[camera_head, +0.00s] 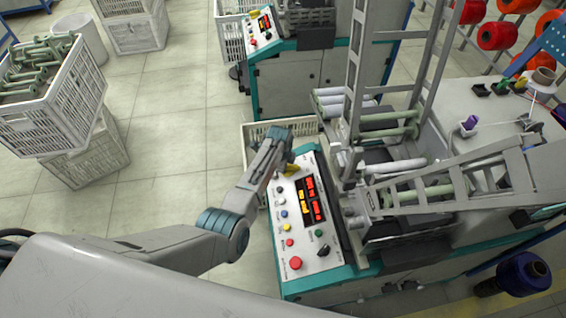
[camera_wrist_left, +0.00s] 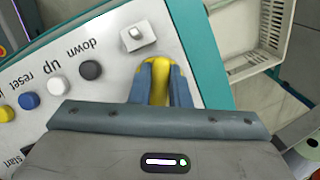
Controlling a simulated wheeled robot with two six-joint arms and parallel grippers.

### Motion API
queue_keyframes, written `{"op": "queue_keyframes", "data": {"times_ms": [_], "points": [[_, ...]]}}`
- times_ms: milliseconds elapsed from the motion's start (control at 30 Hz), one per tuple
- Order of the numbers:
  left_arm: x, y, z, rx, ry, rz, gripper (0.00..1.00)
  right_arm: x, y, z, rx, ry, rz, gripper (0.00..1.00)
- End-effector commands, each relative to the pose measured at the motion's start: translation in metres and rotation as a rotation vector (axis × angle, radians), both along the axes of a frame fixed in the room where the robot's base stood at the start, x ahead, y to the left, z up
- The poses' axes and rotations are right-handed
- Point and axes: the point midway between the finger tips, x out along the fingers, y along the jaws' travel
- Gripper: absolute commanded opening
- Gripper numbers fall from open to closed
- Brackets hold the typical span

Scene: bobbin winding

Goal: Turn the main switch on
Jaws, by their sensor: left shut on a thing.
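The machine's slanted control panel (camera_head: 327,257) is in the middle of the head view, with lit red and orange displays (camera_head: 311,198). A yellow switch knob (camera_head: 291,169) sits at its far end; I take it for the main switch. My left gripper (camera_head: 286,165) reaches over the panel to it. In the left wrist view the gripper (camera_wrist_left: 158,88) is shut on the yellow knob (camera_wrist_left: 155,66), one finger on each side. The knob's lower part is hidden by the gripper. My right gripper is not in view.
Near the knob are a small white toggle (camera_wrist_left: 137,36) and buttons labelled down, up and reset. A red button (camera_head: 295,263) is at the panel's near end. Grey ladder-like frames (camera_head: 455,180) rise right of the panel. Crates (camera_head: 50,105) stand at left on open floor.

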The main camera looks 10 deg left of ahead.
Motion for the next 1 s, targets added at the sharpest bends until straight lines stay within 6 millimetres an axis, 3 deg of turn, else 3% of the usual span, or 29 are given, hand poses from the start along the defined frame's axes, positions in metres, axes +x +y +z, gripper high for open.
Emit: {"op": "queue_keyframes", "data": {"times_ms": [633,667,767,1000], "points": [[0.0013,-0.0007,0.001,0.007,-0.024,-0.049,0.0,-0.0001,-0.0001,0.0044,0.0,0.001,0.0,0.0],[0.0013,-0.0007,0.0011,0.006,-0.024,-0.048,0.18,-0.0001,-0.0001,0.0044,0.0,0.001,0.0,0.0],[0.0012,-0.0007,0.001,0.007,-0.024,-0.048,0.38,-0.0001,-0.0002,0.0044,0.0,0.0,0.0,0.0],[0.0006,-0.0002,0.0003,0.007,-0.022,-0.047,0.38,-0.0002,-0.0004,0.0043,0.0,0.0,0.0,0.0]]}}
